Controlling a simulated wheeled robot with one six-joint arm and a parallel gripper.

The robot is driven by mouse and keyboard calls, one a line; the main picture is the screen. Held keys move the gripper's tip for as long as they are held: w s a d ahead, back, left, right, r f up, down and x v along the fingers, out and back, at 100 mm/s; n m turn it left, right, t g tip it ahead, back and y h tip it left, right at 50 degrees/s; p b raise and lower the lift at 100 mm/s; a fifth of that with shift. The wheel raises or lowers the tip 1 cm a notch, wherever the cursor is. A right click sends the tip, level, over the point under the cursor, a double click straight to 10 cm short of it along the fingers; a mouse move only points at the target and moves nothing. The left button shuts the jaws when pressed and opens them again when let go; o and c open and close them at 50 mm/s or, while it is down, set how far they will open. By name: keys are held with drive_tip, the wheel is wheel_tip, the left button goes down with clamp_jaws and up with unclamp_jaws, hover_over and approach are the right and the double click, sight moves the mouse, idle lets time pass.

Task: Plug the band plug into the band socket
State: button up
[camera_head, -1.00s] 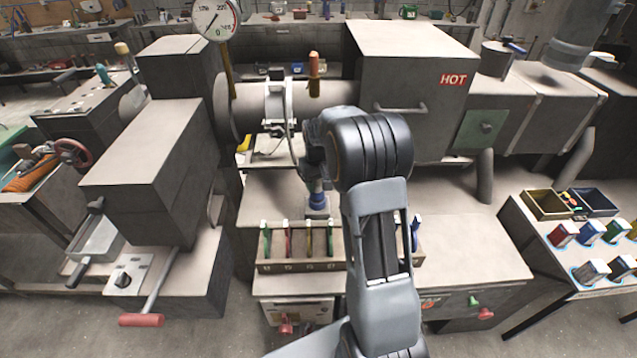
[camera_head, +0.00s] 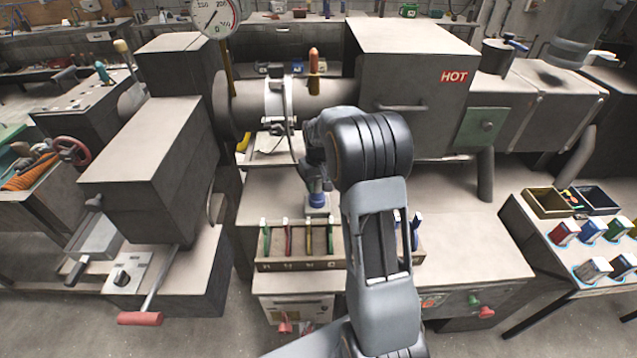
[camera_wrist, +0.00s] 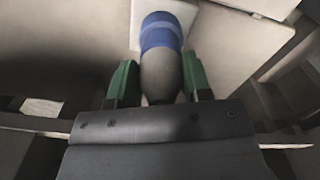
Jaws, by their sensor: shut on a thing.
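The band plug (camera_wrist: 161,75) is a dark grey rounded body between the green fingers of my gripper (camera_wrist: 160,85), which is shut on it. Beyond the plug is a blue ringed piece (camera_wrist: 160,33) on a white square plate (camera_wrist: 180,10), which looks like the band socket. The plug's end meets the blue piece with no clear gap; how deep it sits is not visible. In the head view the blue piece (camera_head: 317,199) shows on the bench below my gripper (camera_head: 316,184), which is partly hidden by my arm.
The barrel with a metal band (camera_head: 274,101) and looped cable is just behind. A rack of coloured-handled tools (camera_head: 300,262) stands in front of the socket. A machine block marked HOT (camera_head: 420,75) is at the back right. The bench top (camera_head: 460,240) to the right is clear.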

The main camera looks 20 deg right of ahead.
drive_tip(key=shift+f, duration=0.15)
drive_tip(key=o, duration=0.9)
drive_tip(key=shift+o, duration=0.2)
wheel_tip(320, 180, up, 14)
drive_tip(key=shift+f+b, duration=0.1)
drive_tip(key=shift+b, duration=0.2)
